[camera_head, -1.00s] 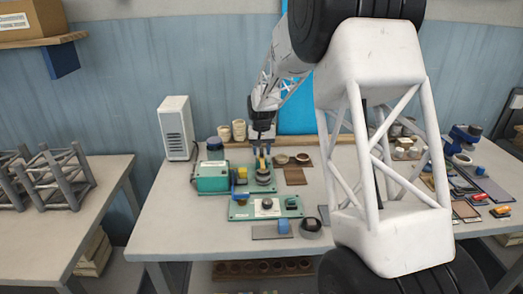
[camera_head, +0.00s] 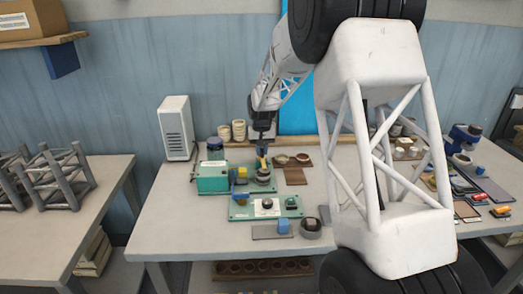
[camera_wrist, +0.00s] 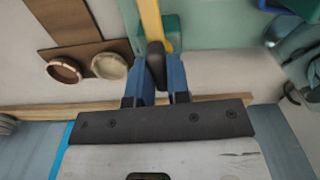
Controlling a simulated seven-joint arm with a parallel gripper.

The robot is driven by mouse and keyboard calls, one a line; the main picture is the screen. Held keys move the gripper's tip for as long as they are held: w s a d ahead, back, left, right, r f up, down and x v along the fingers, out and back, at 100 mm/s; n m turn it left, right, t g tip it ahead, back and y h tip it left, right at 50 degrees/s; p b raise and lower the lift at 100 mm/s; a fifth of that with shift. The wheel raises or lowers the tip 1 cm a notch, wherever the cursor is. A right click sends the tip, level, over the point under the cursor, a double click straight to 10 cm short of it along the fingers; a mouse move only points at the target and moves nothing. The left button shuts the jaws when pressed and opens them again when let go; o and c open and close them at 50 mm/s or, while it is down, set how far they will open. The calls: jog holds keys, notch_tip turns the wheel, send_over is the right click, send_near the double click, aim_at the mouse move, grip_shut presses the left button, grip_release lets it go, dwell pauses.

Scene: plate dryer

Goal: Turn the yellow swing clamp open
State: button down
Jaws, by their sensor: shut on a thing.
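The yellow swing clamp (camera_wrist: 151,22) shows in the wrist view as a yellow bar with a dark rounded end. My gripper (camera_wrist: 160,62) has blue fingers, one on each side of that dark end, and is shut on it. In the head view my gripper (camera_head: 262,146) points down over the back of the green fixture on the table. A small yellow part of the clamp (camera_head: 263,163) shows just below the fingers. The far end of the clamp is out of the wrist view.
A green box (camera_head: 212,178) stands left of the clamp. A green plate (camera_head: 240,213) with a round black knob lies in front. Brown boards with round cups (camera_wrist: 65,70) lie beside the fixture. A white tower unit (camera_head: 176,128) stands at the back left. The table's front left is clear.

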jog(key=n, duration=0.4)
jog(key=shift+n, duration=0.3)
jog(key=n, duration=0.9)
jog(key=shift+n, duration=1.8)
jog(key=c, duration=1.1)
grip_release()
jog(key=shift+r, duration=0.15)
